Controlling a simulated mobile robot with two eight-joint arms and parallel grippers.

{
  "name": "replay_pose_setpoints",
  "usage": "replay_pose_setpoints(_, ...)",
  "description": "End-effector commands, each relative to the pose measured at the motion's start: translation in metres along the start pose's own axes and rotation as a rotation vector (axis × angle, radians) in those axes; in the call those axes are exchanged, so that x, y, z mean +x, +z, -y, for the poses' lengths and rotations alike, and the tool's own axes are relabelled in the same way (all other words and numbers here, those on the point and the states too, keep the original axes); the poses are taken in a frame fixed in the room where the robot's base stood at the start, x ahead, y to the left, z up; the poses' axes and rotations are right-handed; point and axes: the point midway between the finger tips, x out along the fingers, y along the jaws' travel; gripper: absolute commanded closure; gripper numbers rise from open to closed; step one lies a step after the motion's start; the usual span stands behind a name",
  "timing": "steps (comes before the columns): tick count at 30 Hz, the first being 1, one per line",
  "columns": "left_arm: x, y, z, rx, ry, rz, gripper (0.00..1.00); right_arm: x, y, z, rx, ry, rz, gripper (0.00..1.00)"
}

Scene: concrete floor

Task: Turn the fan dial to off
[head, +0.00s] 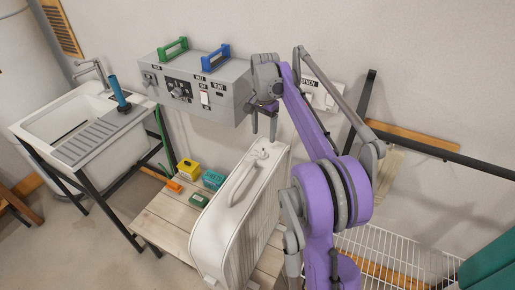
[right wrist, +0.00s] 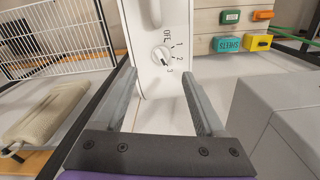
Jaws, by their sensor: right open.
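A white upright appliance (head: 238,225) stands on a wooden pallet-like top. Its end panel carries a round white dial (right wrist: 161,56), marked OFF, 1, 2 and 3, in the right wrist view. The dial's dark mark appears to point down toward the 3, though it is small. My right gripper (head: 263,130) is open, with its fingers pointing down by the appliance's far end. In the right wrist view its two fingers (right wrist: 159,75) frame the dial from either side, apart from it and holding nothing. My left gripper is not in view.
A grey wall box (head: 225,105) with switches, a knob and green and blue handles is left of my right gripper. Small yellow, teal, green and orange blocks (head: 213,180) lie beside the appliance. A white wire rack (head: 400,255) is at right, a sink (head: 65,120) at left.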

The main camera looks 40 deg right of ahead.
Motion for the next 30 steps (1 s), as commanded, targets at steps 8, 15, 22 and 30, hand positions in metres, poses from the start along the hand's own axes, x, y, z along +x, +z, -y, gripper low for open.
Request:
replay_pose_setpoints(8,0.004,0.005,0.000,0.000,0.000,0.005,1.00,0.055,0.001,0.000,-0.002,0.000,0.000,0.28)
replay_pose_setpoints(15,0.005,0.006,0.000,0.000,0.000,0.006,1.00,0.079,0.001,0.001,-0.002,-0.001,-0.001,0.28)
replay_pose_setpoints(22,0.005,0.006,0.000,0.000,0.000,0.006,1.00,0.082,0.001,0.001,-0.003,-0.001,-0.001,0.28)
replay_pose_setpoints(30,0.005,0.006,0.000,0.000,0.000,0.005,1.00,0.082,0.001,0.001,-0.003,-0.001,-0.001,0.59)
